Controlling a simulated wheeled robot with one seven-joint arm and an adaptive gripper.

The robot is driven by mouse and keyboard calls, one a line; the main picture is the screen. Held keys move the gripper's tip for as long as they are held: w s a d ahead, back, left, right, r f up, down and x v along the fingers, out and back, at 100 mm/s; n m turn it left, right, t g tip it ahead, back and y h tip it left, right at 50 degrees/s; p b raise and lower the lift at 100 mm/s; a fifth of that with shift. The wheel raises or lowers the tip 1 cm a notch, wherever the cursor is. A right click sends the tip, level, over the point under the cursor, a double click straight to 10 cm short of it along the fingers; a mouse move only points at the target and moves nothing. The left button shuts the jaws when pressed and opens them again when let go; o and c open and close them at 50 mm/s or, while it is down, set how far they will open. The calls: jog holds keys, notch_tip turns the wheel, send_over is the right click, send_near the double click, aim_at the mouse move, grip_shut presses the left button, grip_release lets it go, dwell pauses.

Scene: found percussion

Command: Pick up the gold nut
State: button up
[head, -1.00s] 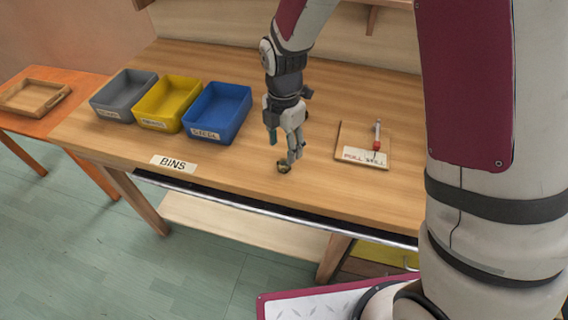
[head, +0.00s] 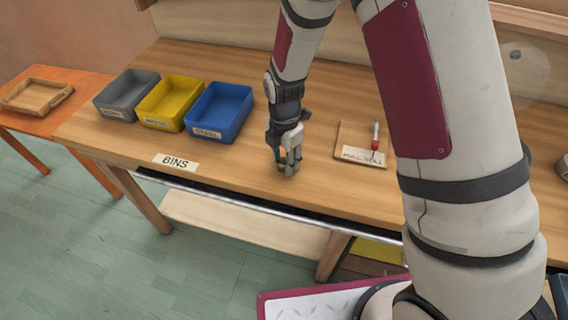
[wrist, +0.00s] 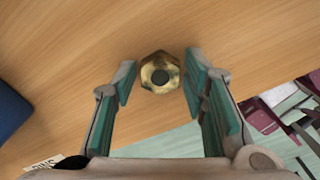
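The gold nut (wrist: 160,72) is a brass-coloured hex nut with a dark centre hole. In the wrist view it lies on the wooden bench top, at the level of the fingertips and between them, with a gap on each side. My gripper (wrist: 158,82) is open, with teal pads on both fingers.
Grey (head: 127,112), yellow (head: 155,123) and blue (head: 212,133) bins stand at the back left. A board (head: 350,153) with a red-handled tool (head: 376,135) lies to the right. The bench between is clear. A wooden tray (head: 36,108) sits on the orange table.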

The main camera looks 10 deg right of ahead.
grip_shut()
jog(key=shift+r, duration=0.1)
